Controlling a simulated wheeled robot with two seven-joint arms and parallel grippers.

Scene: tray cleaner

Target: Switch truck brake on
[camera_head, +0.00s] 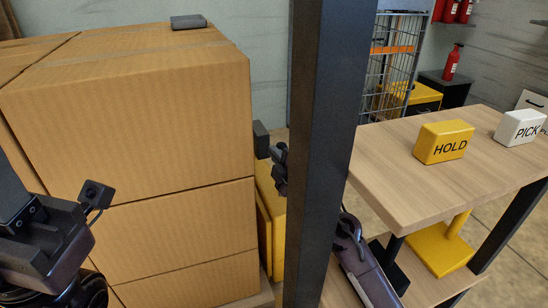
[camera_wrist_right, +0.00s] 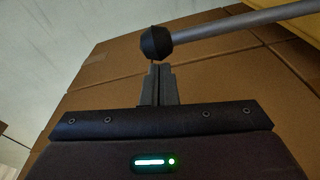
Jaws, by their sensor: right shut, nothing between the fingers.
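A grey rod (camera_wrist_right: 235,22) with a round black knob (camera_wrist_right: 156,43) at its end, apparently the brake lever, crosses the upper right of the right wrist view. My right gripper (camera_wrist_right: 157,72) is shut and empty, its fingertips just below the knob in the picture. I cannot tell whether they touch it. In the head view, dark parts of my right wrist (camera_head: 279,165) show beside the boxes, partly behind the dark column; the lever is not seen there. My left wrist (camera_head: 45,245) is at the lower left, its fingers not visible.
Stacked cardboard boxes (camera_head: 130,110) fill the left, with a small dark block (camera_head: 188,22) on top. Yellow panels (camera_head: 272,215) stand behind them. A wooden table (camera_head: 400,180) at right carries a yellow HOLD block (camera_head: 444,142) and a white PICK block (camera_head: 519,127).

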